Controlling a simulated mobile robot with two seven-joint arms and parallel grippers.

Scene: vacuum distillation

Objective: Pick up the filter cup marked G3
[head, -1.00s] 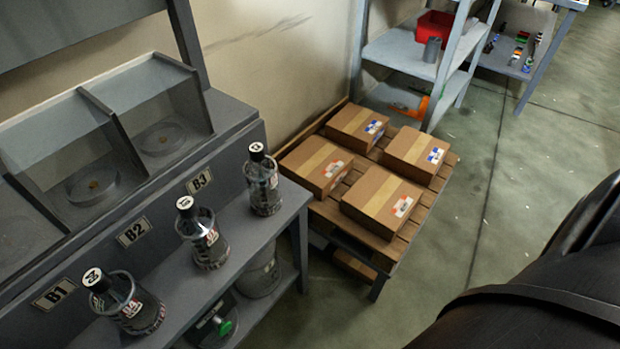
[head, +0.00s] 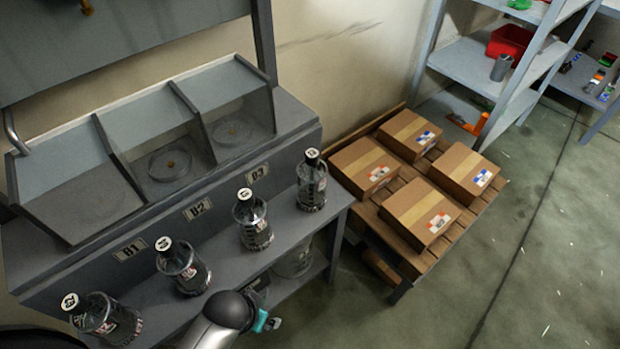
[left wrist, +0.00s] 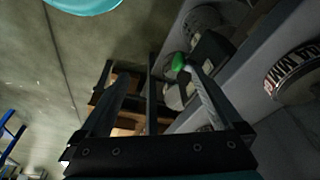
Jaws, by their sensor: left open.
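Several clear vessels with dark necks and white round top labels stand in a row on the grey bench: the leftmost vessel (head: 110,322), a second vessel (head: 185,270), a third vessel (head: 254,230) and the rightmost vessel (head: 312,190). Their markings are too small to read surely, and I cannot make out a filter cup marked G3. My left arm rises from the bottom edge, in front of the bench, its fingers not clearly visible there. In the left wrist view my left gripper (left wrist: 157,82) is open and empty, its fingers apart. My right gripper is out of view.
Plates B1 (head: 130,249), B2 (head: 197,209) and B3 (head: 257,172) mark the bench front. Above it are open compartments with round recesses. A pallet (head: 374,222) with cartons stands right of the bench. A green object (left wrist: 180,62) shows near the lower shelf.

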